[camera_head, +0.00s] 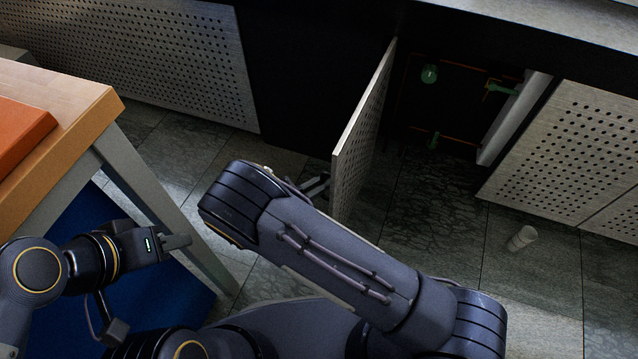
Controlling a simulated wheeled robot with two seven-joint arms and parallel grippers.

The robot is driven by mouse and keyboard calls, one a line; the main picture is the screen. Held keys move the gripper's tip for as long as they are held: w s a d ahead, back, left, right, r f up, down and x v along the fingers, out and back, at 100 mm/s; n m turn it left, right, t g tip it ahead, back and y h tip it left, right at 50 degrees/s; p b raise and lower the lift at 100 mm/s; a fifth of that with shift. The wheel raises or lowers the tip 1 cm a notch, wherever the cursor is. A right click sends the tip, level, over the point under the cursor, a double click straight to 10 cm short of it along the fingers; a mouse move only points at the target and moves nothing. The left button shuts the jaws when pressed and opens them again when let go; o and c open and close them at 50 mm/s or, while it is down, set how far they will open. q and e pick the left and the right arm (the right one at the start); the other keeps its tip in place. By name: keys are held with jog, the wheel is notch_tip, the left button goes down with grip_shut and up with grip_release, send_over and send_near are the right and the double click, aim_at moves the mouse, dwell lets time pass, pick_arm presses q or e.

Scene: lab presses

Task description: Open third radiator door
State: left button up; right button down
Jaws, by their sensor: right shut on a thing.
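The perforated metal radiator door (362,140) stands swung out from the wall, seen nearly edge-on. To its right is a dark open recess with green valve parts (429,74) and thin orange pipes. My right gripper (322,186) is at the door's near, lower part, on its left side, and is shut on the door. My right forearm partly hides the grip and the door's lower end. My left gripper (180,241) is at the lower left, beside the table leg and away from the door. Its fingers look narrow, and their gap cannot be made out.
A wooden table (75,100) with an orange object (18,135) stands at the left. Perforated panels (150,55) line the wall left and right (575,150) of the opening. A small pale cylinder (522,238) is on the tiled floor at right. Floor before the recess is clear.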

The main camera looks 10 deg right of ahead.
jog(key=shift+w+d+r, duration=0.1)
jog(key=shift+w+d, duration=0.05)
jog(key=shift+w, duration=0.05)
jog(key=c, duration=1.5)
grip_release()
jog(key=shift+s, duration=0.1)
jog(key=p+v, duration=0.1)
jog(key=v, duration=0.6)
jog(key=shift+a, duration=0.35)
jog(key=shift+s, duration=0.25)
